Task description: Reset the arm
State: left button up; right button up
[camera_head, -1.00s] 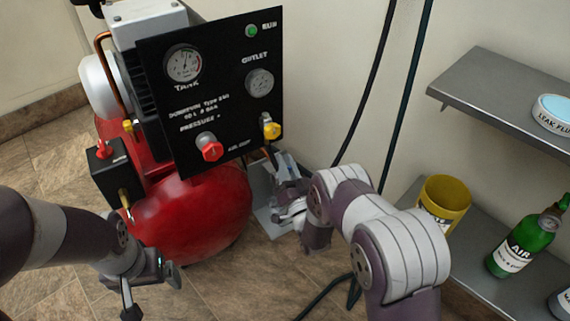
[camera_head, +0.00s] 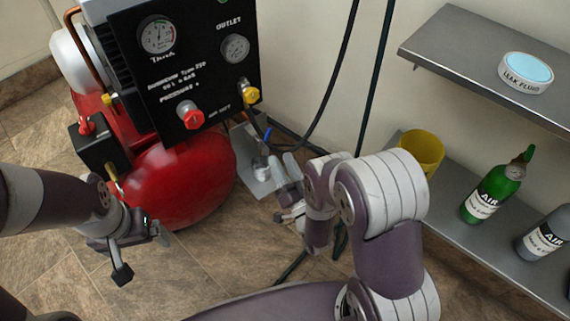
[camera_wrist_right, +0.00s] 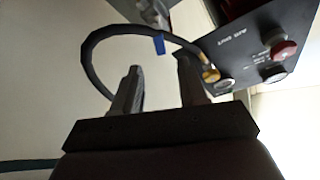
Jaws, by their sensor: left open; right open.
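My right arm reaches in from the lower right in the head view, and its gripper (camera_head: 284,192) is in front of the compressor's right side, above the floor. In the right wrist view the two fingers of the right gripper (camera_wrist_right: 158,90) stand apart with nothing between them. A black hose (camera_wrist_right: 88,55) loops behind them to a yellow fitting (camera_wrist_right: 210,75) on the black panel. My left gripper (camera_head: 142,250) is open and empty at the lower left, in front of the red tank (camera_head: 185,178).
The compressor's black panel (camera_head: 185,75) carries gauges, a red knob (camera_head: 190,115) and a yellow knob (camera_head: 250,94). On the right, grey shelves hold a leak fluid tub (camera_head: 525,75), a yellow cup (camera_head: 423,150), a green bottle (camera_head: 492,192) and a grey bottle (camera_head: 543,235). A blue-handled part (camera_head: 266,138) is near the wall.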

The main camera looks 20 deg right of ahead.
jog(key=shift+v, duration=0.75)
